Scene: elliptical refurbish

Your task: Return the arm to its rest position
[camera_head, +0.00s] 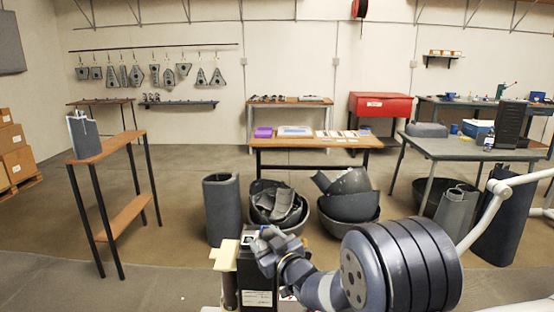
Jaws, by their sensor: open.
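My arm reaches in from the lower right, with a large dark ribbed joint nearest the camera. Its slimmer wrist points left. My gripper (268,246) is at the bottom centre, small and partly hidden by its own wrist. It is open, and I see nothing held in it. It is over or just in front of a dark box-like unit (258,280) with a white label. I cannot tell whether they touch. A cream-coloured piece (225,254) stands just left of the gripper.
Dark bins of scrap shells (279,204) and (348,205) and an upright grey shell (222,210) stand beyond the gripper. A narrow wooden stand (130,212) is at left, a grey table (460,149) at right. A wooden bench (315,142) stands behind. Floor at left front is clear.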

